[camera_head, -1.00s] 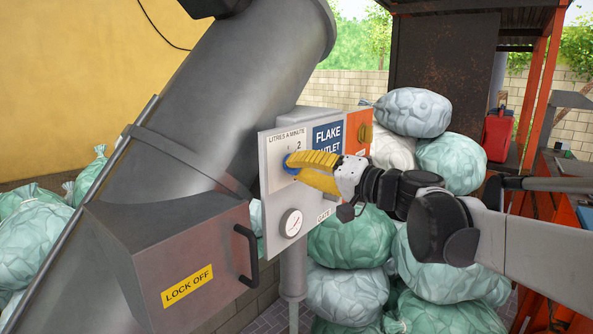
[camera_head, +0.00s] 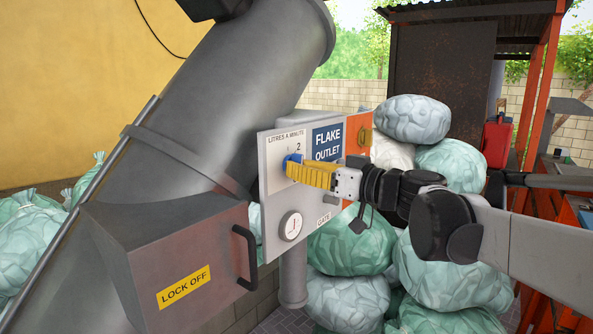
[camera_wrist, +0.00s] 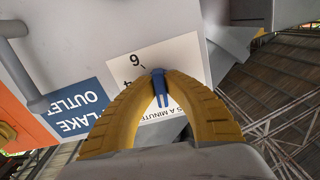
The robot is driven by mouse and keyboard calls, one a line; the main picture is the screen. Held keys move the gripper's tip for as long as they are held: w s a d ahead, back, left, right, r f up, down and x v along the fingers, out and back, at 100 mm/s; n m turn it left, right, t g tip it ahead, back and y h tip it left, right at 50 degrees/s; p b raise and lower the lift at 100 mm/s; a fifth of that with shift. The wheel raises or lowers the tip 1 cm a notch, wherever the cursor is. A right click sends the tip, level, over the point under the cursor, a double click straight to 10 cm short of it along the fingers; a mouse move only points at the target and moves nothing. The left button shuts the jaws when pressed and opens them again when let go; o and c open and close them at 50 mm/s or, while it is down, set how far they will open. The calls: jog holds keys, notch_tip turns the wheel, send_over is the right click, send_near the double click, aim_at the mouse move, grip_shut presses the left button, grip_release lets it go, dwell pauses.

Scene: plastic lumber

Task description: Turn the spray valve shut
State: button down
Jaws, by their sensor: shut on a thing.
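The spray valve is a blue knob (camera_head: 293,161) on a white dial plate marked "LITRES A MINUTE", on the grey control panel (camera_head: 276,215). My gripper (camera_head: 298,167) reaches in from the right with its yellow fingers at the knob. In the wrist view my gripper (camera_wrist: 158,80) is shut on the blue knob (camera_wrist: 160,88), one finger on each side. The dial plate (camera_wrist: 160,65) shows a 6 and a 4 near the knob there. The fingers hide much of the dial in the head view, where a 2 shows.
A grey box marked "LOCK OFF" (camera_head: 185,285) with a black handle (camera_head: 246,257) stands at the lower left. Stuffed bags (camera_head: 350,240) are piled behind my arm.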

jog(key=shift+n, duration=0.6)
jog(key=c, duration=1.5)
grip_release()
jog(key=shift+o, duration=0.2)
jog(key=shift+d, duration=0.1)
jog(key=v, duration=1.1)
jog(key=shift+s+d, duration=0.3)
jog(key=shift+f, duration=0.1)
